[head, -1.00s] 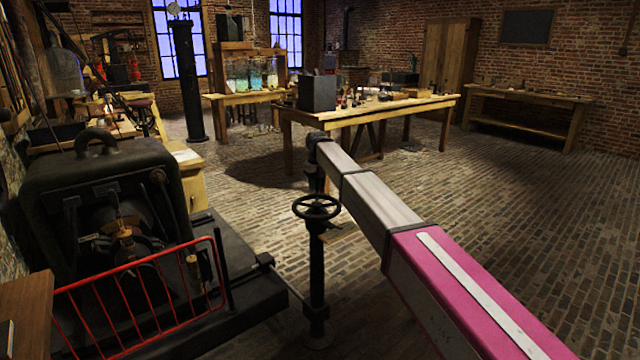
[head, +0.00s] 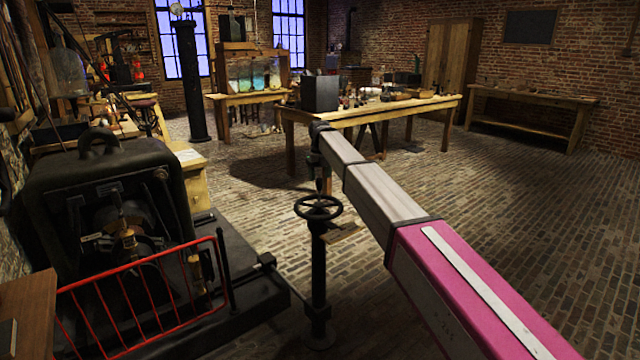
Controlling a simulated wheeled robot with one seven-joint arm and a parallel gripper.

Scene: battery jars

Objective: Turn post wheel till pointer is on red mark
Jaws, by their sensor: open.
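The post wheel (head: 335,203) is a dark spoked handwheel lying flat on top of a black upright post (head: 318,268), left of my arm. My gripper (head: 319,187) is small and dark at the far end of my arm. It points down over the wheel, in line with its hub. It looks open and empty, but I cannot tell whether its tips touch the wheel. I cannot make out the pointer or the red mark. A small flat plate (head: 343,232) shows just right of the post below the wheel.
A large black machine (head: 110,165) on a dark base stands at left, behind a red railing (head: 140,258). A wooden worktable (head: 365,112) with several items stands beyond my arm. Brick floor at right (head: 530,220) is clear.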

